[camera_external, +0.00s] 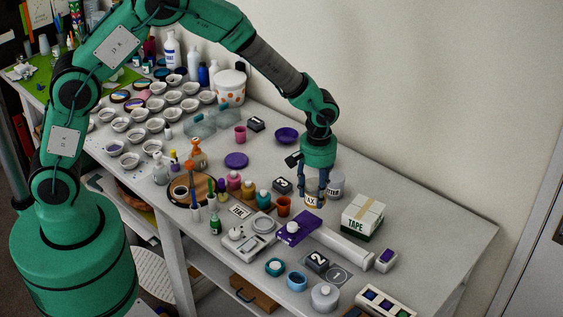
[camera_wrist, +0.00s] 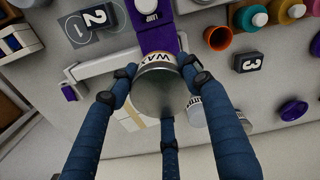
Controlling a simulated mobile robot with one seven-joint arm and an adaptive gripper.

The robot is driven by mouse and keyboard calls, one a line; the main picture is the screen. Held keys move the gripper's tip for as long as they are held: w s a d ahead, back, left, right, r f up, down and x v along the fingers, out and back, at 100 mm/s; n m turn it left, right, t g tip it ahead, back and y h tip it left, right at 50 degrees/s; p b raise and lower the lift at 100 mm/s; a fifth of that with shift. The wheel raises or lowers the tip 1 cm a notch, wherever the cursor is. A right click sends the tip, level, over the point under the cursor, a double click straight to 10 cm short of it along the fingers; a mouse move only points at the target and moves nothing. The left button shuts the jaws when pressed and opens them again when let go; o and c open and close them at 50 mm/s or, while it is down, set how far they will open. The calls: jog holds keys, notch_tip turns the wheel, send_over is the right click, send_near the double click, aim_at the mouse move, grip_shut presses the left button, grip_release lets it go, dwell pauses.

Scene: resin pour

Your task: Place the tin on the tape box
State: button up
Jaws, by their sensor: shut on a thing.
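The tin is a small metal can with a white label reading WAX (camera_external: 310,202); in the wrist view its round grey lid (camera_wrist: 158,93) faces the camera. My gripper (camera_external: 315,194) has its blue fingers shut around the tin, and they show on both sides of it in the wrist view (camera_wrist: 160,82). I cannot tell whether the tin touches the table. The tape box (camera_external: 363,216) is a white carton with a tan strip on top and a green TAPE label, to the right of the tin. In the wrist view, the box (camera_wrist: 131,118) is partly hidden behind the fingers and tin.
A grey lidded can (camera_external: 337,184) stands close behind my gripper. An orange cup (camera_external: 284,206) and a purple box (camera_external: 295,229) are near the tin. A long white roll (camera_external: 343,245) lies in front of the tape box. The table right of the tape box is clear.

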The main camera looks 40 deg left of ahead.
jog(key=shift+s+d+r, duration=0.1)
jog(key=shift+s+d, duration=0.55)
jog(key=shift+s, duration=0.05)
jog(key=p, duration=0.1)
send_over(365, 209)
jog(key=shift+w+a+f, duration=0.1)
jog(key=shift+f, duration=0.65)
jog(key=shift+f, duration=1.75)
jog(key=shift+f, duration=0.1)
